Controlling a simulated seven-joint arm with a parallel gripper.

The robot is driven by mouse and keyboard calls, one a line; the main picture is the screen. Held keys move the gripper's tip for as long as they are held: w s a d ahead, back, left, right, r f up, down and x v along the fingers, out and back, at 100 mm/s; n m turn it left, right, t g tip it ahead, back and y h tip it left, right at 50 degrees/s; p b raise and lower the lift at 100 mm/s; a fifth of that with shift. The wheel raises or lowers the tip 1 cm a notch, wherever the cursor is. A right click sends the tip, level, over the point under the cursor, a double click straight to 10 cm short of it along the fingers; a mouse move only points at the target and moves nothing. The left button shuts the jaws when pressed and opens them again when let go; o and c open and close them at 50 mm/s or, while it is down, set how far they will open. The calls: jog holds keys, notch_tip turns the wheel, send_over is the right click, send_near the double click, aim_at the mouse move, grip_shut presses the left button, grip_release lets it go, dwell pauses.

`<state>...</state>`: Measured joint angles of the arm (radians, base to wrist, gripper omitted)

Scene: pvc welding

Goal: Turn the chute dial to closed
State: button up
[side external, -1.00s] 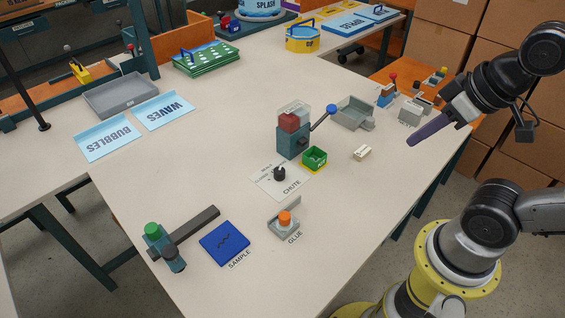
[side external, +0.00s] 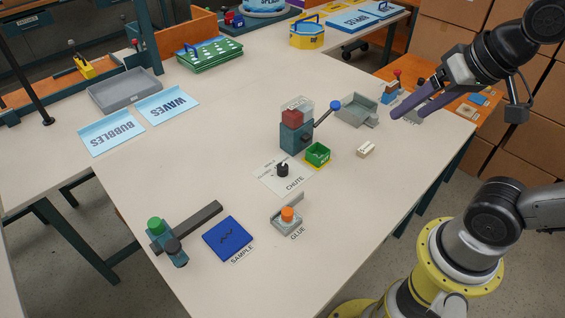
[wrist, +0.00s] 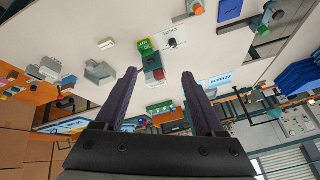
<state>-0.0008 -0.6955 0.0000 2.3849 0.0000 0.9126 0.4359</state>
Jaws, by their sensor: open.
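The chute dial (side external: 283,169) is a small black knob on a white plate (side external: 297,186) labelled CHUTE, near the middle of the table. It shows small and dark in the wrist view (wrist: 172,43), where its pointer setting is too small to read. A teal dispenser (side external: 293,138) with a red block in its clear top and a blue-knobbed lever stands just behind the dial. My gripper (side external: 408,114) is open and empty, above the table's right side, well away from the dial. Its two purple fingers (wrist: 160,88) are apart in the wrist view.
A small cream block (side external: 366,150) and a grey tray (side external: 357,110) lie to the right. An orange-topped glue button (side external: 287,214), blue sample square (side external: 227,239) and green-topped press (side external: 157,228) stand in front. Table left of the dial is clear.

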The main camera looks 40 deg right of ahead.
jog(key=w+r+m+g, duration=0.1)
jog(key=w+r+m, duration=0.3)
jog(key=w, duration=0.6)
jog(key=m+g, duration=0.5)
jog(key=m, duration=0.1)
send_over(283, 166)
notch_tip(283, 166, down, 22)
notch_tip(283, 166, down, 14)
grip_shut()
